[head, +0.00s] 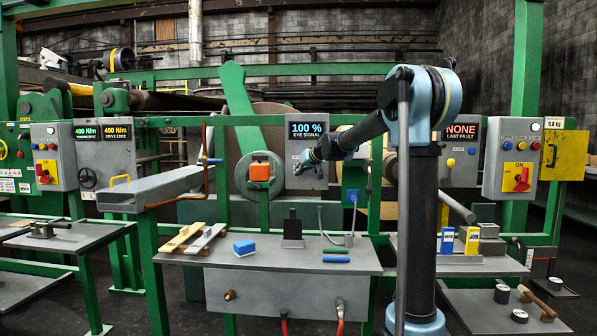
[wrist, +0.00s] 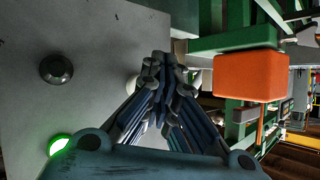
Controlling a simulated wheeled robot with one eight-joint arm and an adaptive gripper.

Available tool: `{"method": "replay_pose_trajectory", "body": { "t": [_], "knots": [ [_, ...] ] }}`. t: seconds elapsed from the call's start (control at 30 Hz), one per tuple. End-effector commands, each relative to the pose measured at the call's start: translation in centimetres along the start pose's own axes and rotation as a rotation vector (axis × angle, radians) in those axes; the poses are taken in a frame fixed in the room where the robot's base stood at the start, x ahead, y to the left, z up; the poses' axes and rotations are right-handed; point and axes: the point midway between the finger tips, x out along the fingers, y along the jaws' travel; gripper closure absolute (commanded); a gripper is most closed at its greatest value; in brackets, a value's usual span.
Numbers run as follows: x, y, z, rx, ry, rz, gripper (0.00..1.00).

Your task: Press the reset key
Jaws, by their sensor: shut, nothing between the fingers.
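My gripper (head: 310,157) is shut and empty, in front of the lower part of the grey eye signal panel (head: 323,171), whose display reads 100 %. In the wrist view my fingers (wrist: 163,62) point at the grey panel face (wrist: 95,25). That face carries a dark round button (wrist: 56,68), a green-lit button (wrist: 60,144) and a pale round button (wrist: 131,85) partly hidden behind the fingers. No label for the reset key is legible, so I cannot tell which button it is. I cannot tell whether the fingertips touch the panel.
An orange box (head: 260,171) on a green post stands left of the panel; it also shows in the wrist view (wrist: 250,77). A last fault panel (head: 460,176) stands to the right.

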Motion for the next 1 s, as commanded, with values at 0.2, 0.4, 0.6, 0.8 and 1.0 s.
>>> {"method": "replay_pose_trajectory", "body": {
  "t": [0.2, 0.4, 0.6, 0.8, 1.0],
  "knots": [
    [-0.3, -0.2, 0.2, 0.000, 0.000, 0.000, 1.00],
    [-1.4, -1.0, 1.0, 0.000, 0.000, -0.001, 1.00],
    [-2.5, -1.8, 1.8, 0.000, 0.000, 0.000, 1.00],
    [-3.4, -2.5, 2.5, 0.000, 0.000, 0.000, 1.00],
    [-3.5, -2.5, 2.5, 0.000, 0.000, 0.000, 1.00]
  ]
}}
